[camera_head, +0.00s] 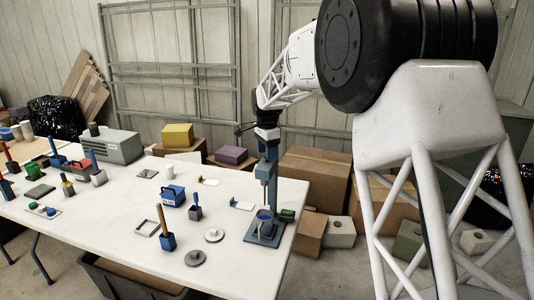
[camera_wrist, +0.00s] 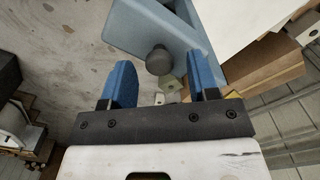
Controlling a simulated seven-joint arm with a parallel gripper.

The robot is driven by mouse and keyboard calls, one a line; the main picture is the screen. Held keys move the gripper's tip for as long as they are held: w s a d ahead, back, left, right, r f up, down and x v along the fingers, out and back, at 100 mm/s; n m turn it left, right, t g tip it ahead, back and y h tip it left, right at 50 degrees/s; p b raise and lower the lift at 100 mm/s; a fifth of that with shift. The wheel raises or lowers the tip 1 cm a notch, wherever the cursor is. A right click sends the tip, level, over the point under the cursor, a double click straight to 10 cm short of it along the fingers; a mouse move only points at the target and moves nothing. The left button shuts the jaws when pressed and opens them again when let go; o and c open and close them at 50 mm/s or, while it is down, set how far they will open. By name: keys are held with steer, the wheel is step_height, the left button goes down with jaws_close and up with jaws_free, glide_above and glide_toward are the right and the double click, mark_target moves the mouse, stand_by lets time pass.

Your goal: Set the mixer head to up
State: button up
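The mixer stands at the right end of the white table. Its blue-grey mixer head (camera_head: 265,171) sits above a blue pot (camera_head: 265,221) on a flat base plate (camera_head: 252,236), with a thin shaft running down toward the pot. In the wrist view, the blue mixer head (camera_wrist: 150,22) carries a dark round knob (camera_wrist: 158,62). My gripper (camera_head: 267,150) is directly above the mixer head. In the wrist view, my gripper (camera_wrist: 163,75) has its two blue fingers apart, with the knob showing between and just beyond their tips. I cannot tell whether either finger touches it.
A green item (camera_head: 287,215) is close to the right of the mixer. Cardboard boxes (camera_head: 315,178) stand beyond the table's right edge.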

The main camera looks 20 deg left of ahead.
stand_by(0.3)
steer(key=shift+r, duration=3.85)
steer(key=shift+d+r, duration=0.1)
steer(key=shift+d, duration=0.1)
steer(key=s+d+r+n+t, duration=0.1)
steer(key=s+d+r+n, duration=0.15)
steer(key=s+d, duration=1.05)
steer(key=s+d+r+n, duration=0.2)
steer(key=s+d+r, duration=0.2)
steer(key=s+d, duration=0.9)
steer(key=s+d+f+n, duration=0.2)
steer(key=s+d+f, duration=0.3)
steer(key=s+d, duration=0.4)
steer(key=s+d+f+n+t, duration=0.1)
steer(key=s+d+f+n, duration=0.1)
steer(key=s+d+f, duration=0.4)
steer(key=s+d, duration=0.4)
steer(key=s, duration=0.6)
steer(key=shift+s+t, duration=0.25)
steer(key=shift+t, duration=0.05)
